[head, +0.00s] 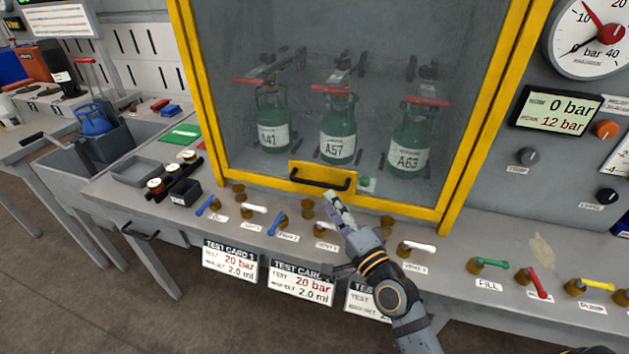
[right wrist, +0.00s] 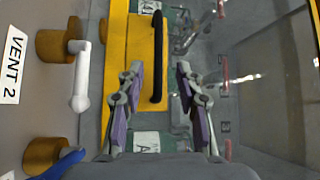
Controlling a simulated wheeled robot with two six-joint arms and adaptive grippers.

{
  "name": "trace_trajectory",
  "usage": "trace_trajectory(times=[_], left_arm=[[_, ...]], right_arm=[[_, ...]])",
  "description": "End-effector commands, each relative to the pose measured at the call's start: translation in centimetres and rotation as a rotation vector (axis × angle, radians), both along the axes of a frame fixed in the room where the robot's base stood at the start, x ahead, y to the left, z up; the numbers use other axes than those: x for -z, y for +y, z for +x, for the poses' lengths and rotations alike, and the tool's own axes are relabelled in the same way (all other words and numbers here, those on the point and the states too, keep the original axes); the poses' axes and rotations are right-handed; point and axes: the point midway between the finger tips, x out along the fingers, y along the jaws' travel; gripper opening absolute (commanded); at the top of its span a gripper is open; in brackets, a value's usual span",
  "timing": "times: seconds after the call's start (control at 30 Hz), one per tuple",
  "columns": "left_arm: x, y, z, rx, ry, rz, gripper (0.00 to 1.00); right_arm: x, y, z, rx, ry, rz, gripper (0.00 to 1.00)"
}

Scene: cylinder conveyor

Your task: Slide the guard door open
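The guard door has a yellow frame (head: 455,170) and a clear pane, and it covers the front of the grey cabinet. Its black bar handle (head: 320,182) sits on a yellow plate at the door's lower edge. My right gripper (head: 338,207) is just below and right of the handle in the head view. In the right wrist view it is open and empty, fingers (right wrist: 157,70) apart. There the handle (right wrist: 157,55) lines up with the gap between the fingers; whether it is within their reach I cannot tell. My left gripper is not in view.
Green bottles (head: 337,128) stand behind the pane. Below the door, the bench front holds several valve levers, including a white one (head: 255,209) and a blue one (head: 278,224); a white lever (right wrist: 80,88) is close beside my right gripper. Trays (head: 137,172) lie left.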

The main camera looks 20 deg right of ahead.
Motion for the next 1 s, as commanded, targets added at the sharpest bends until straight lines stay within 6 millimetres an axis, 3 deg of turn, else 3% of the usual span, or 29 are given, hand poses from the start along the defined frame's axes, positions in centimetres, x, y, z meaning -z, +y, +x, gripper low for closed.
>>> trace_trajectory(times=[0.2, 0.33, 0.5, 0.73, 1.0], left_arm=[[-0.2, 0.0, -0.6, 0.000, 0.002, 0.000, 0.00], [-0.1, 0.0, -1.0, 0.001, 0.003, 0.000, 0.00], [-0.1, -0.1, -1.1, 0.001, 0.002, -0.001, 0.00], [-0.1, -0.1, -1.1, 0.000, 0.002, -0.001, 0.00], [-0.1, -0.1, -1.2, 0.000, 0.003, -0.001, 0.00]], right_arm=[[-0.9, 1.0, 4.7, -0.001, -0.003, 0.002, 0.35], [-1.1, 1.4, 6.7, 0.000, -0.001, 0.000, 0.35], [-1.1, 1.6, 7.9, -0.001, 0.001, -0.001, 0.35], [-1.1, 1.7, 8.0, -0.001, 0.001, -0.001, 0.35], [-1.1, 1.6, 8.0, -0.001, 0.001, -0.001, 0.02]])
